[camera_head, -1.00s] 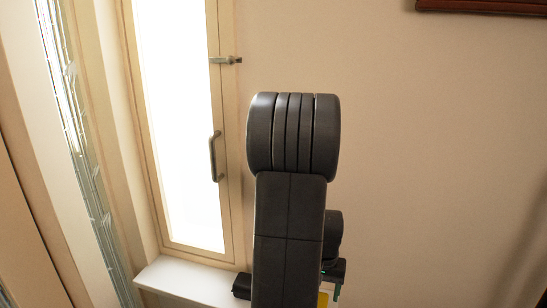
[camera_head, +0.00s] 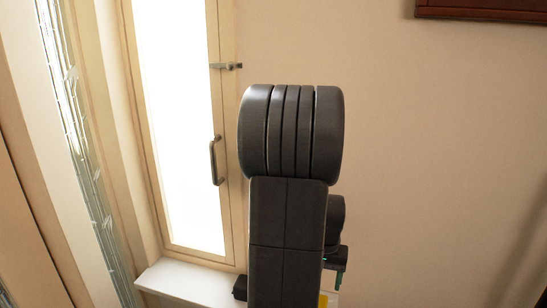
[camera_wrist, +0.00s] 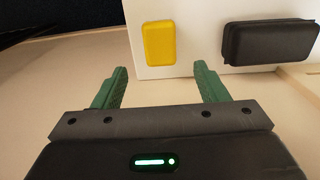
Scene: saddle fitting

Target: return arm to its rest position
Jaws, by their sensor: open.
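My arm stands upright in the middle of the head view, its dark links hiding most of my gripper. In the wrist view my gripper (camera_wrist: 160,84) shows two green fingers, wide apart with nothing between them. Beyond the fingertips is a white surface (camera_wrist: 191,62) bearing a yellow block (camera_wrist: 159,43) and a black oblong case (camera_wrist: 270,41). The fingers touch neither of them as far as I can tell. In the head view a small piece of yellow shows low beside my arm.
A bright window (camera_head: 178,120) with a cream frame and a grey handle (camera_head: 215,160) is left of my arm. A white sill or ledge (camera_head: 185,281) lies below it. A dark red-brown wooden edge (camera_head: 480,9) is at the top right. The plain wall on the right is clear.

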